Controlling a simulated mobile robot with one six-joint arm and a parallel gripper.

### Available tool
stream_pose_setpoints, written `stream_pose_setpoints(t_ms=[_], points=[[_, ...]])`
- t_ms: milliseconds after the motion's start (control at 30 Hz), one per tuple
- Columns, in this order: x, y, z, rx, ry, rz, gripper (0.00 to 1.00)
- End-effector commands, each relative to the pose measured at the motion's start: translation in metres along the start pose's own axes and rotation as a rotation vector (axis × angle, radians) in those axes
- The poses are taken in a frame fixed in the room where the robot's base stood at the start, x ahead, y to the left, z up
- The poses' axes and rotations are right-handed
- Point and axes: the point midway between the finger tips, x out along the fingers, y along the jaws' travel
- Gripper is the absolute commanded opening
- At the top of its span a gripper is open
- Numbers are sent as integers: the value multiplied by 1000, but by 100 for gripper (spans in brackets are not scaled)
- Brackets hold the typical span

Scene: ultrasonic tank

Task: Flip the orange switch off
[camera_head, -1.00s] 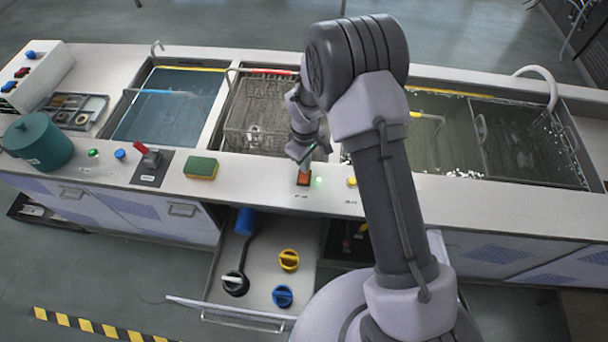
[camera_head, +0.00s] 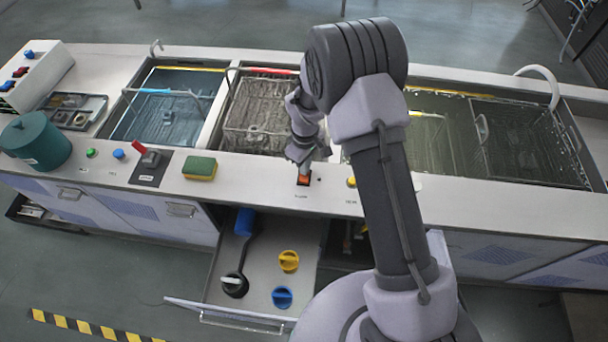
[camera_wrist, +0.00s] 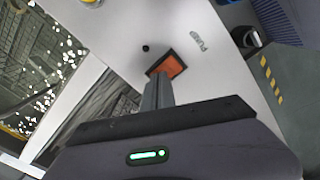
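The orange switch (camera_head: 303,181) is a small rocker in a dark frame on the front ledge of the tank counter. It also shows in the wrist view (camera_wrist: 172,66), with its lower left part hidden behind my fingers. My gripper (camera_head: 303,168) is directly at the switch, pointing down. In the wrist view my gripper (camera_wrist: 157,80) has its two fingers together with nothing between them. The fingertips overlap the switch's edge; I cannot tell whether they touch it. The small indicator (camera_head: 319,180) right of the switch is dark; it also shows dark in the wrist view (camera_wrist: 146,48).
A yellow button (camera_head: 351,182) lies right of the switch. A green and yellow sponge (camera_head: 200,168) and a red-handled lever (camera_head: 148,157) are to the left. Water tanks lie behind. Below, an open drawer (camera_head: 262,262) holds coloured knobs and juts out.

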Motion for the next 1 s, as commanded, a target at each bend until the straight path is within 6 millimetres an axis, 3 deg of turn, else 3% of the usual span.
stream_pose_setpoints(t_ms=[167, 700, 1000], points=[[-8, 0, 1, 0, -2, -1, 0], [-69, 0, 1, 0, -2, -1, 0], [-70, 0, 1, 0, -2, -1, 0]])
